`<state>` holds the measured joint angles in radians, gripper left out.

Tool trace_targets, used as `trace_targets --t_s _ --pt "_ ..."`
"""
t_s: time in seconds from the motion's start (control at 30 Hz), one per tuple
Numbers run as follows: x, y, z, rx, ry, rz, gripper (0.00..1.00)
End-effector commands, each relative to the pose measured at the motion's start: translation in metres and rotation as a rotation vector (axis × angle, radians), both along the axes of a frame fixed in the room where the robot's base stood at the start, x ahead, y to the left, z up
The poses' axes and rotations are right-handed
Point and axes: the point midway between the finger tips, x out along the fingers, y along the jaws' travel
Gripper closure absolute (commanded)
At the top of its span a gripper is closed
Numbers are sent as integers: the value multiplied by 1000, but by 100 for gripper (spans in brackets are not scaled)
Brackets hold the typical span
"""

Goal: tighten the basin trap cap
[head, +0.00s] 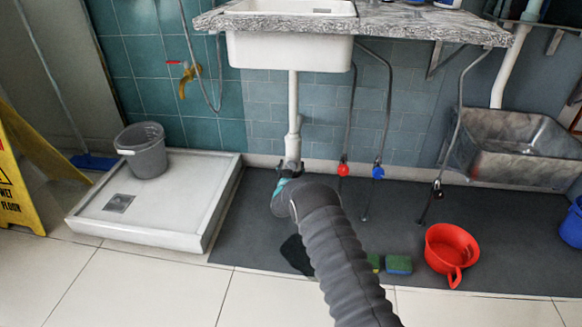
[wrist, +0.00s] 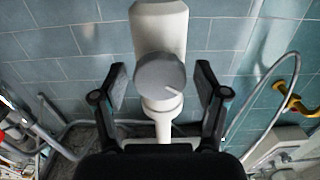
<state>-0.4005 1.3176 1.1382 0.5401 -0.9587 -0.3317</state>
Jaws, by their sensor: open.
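The basin trap (head: 293,142) is a white pipe fitting hanging under the white basin (head: 290,52). In the wrist view its round grey cap (wrist: 160,74) faces the camera, with a short pale mark line at its lower right. My gripper (wrist: 160,88) is open, with one finger left of the cap and one right of it. A gap shows between each finger and the cap; depth is hard to tell. In the head view my gripper (head: 288,168) is at the foot of the trap, and my arm hides the cap.
A red tap (head: 343,169) and a blue tap (head: 377,172) hang on hoses right of the trap. A shower tray (head: 190,192) with a grey bucket (head: 143,152) is at left. A red scoop (head: 451,250), sponges (head: 398,265) and a metal sink (head: 515,145) are at right.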

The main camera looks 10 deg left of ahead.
Motion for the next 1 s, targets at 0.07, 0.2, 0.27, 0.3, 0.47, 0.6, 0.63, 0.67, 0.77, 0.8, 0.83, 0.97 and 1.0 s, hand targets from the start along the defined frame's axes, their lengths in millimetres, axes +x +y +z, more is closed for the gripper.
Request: trace_targets --t_s 0.07,0.2,0.27,0.3,0.47,0.6,0.63,0.67,0.77,0.8,0.83,0.97,1.0 --pt "0 0 0 0 0 0 27" --pt "0 0 0 0 0 0 42" --pt "0 0 0 0 0 0 57" --pt "0 0 0 0 0 0 67" --pt "0 0 0 0 0 0 86" --pt "0 0 0 9 0 0 86" --pt "0 0 0 13 0 0 86" --pt "0 0 0 20 -1 0 86" --pt "0 0 0 53 -3 0 86" --pt "0 -1 -1 71 -3 0 86" --pt "0 -1 -1 87 -4 0 86" --pt "0 -1 0 174 -7 0 86" --pt "0 -1 0 205 -8 0 86"
